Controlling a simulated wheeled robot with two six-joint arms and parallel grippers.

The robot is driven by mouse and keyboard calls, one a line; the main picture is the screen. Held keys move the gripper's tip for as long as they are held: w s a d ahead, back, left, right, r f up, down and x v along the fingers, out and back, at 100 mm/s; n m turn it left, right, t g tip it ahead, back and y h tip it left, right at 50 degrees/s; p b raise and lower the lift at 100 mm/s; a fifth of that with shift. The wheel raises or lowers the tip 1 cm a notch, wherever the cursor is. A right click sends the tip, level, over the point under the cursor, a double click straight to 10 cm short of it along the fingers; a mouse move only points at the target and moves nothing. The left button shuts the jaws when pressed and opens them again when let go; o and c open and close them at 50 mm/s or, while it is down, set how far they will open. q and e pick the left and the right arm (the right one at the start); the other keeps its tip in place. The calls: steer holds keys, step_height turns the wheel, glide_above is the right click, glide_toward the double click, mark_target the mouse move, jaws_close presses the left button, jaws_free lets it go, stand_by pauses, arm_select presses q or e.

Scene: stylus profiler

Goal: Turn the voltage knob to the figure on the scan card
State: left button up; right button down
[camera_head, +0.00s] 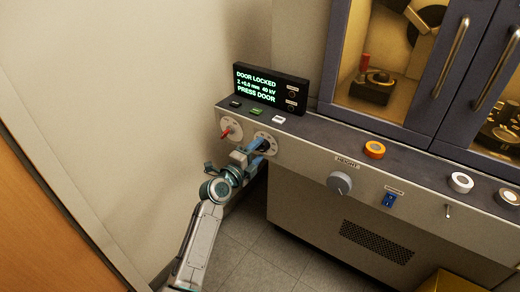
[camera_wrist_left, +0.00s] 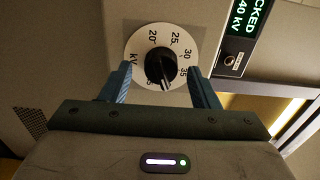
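The voltage knob (camera_wrist_left: 160,66) is black on a round white dial marked kV, with 20, 25, 30 and 35 readable. Its pale pointer line points down in the left wrist view, past the 35, where the gripper side hides part of the scale. In the head view the dial (camera_head: 258,136) is partly covered by my left gripper (camera_head: 262,145). In the left wrist view the blue fingers of my left gripper (camera_wrist_left: 160,74) stand apart on either side of the knob, with gaps to it. I cannot make out a scan card. My right gripper is not in view.
A display (camera_head: 268,88) reads DOOR LOCKED, 40 kV, PRESS DOOR. A red-handled switch (camera_head: 226,133) sits left of the dial. A grey height knob (camera_head: 340,182), a blue switch (camera_head: 389,200) and an orange-topped button (camera_head: 374,149) are to the right. Cabinet doors (camera_head: 428,139) stand above.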

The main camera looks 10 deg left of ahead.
arm_select(q)
steer(key=b+v, duration=0.1)
steer(key=v, duration=0.7)
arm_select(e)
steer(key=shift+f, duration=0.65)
arm_select(q)
steer(key=shift+r, duration=0.1)
steer(key=b+v, duration=0.2)
steer(key=v, duration=0.9)
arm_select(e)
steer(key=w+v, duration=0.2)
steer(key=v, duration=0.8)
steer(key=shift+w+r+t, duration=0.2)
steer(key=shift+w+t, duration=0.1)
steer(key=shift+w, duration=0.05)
